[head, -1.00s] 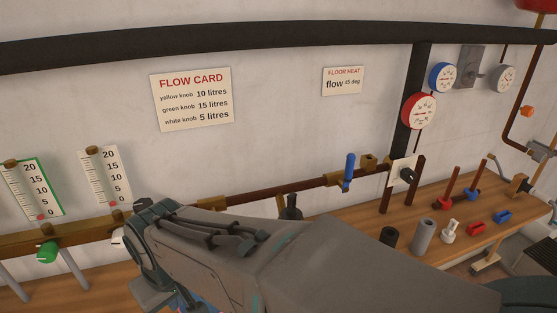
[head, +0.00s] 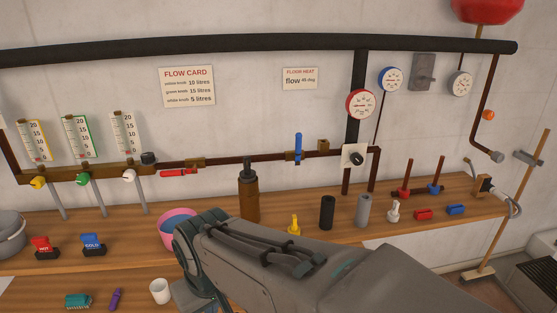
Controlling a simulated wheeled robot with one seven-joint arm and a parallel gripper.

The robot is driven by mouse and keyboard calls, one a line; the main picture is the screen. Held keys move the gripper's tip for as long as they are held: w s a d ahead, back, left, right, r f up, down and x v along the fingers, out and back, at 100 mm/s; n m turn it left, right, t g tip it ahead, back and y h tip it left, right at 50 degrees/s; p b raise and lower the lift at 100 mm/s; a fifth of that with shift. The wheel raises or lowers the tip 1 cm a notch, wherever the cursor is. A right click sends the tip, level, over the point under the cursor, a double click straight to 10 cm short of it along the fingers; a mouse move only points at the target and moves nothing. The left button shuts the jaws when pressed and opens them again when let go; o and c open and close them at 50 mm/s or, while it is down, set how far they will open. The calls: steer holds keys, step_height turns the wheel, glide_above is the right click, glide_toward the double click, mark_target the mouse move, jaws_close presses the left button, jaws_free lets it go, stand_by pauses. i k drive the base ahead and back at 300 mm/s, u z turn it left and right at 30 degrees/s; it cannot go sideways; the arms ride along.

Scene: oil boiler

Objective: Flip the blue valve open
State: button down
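The blue valve (head: 298,147) sits on the brown horizontal pipe on the wall, right of the picture's middle. Its blue lever stands upright, across the line of the pipe. My arm fills the bottom middle of the head view, in front of the bench and below the valve, and is apart from it. The arm bends down at its left end, and my gripper is not visible. The valve is fully in sight.
A red lever (head: 178,172) lies along the same pipe to the left. A brown bottle (head: 248,195) stands below the pipe. A yellow item (head: 293,225), a black cylinder (head: 327,212) and a grey cylinder (head: 362,211) stand on the bench (head: 450,238).

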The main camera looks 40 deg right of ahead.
mark_target(297, 158)
steer(key=z, duration=0.6)
steer(key=i, duration=0.45)
steer(key=z, duration=0.75)
steer(key=i, duration=0.5)
steer(key=u, duration=1.35)
steer(key=k, duration=0.65)
steer(key=z, duration=1)
steer(key=i, duration=0.5)
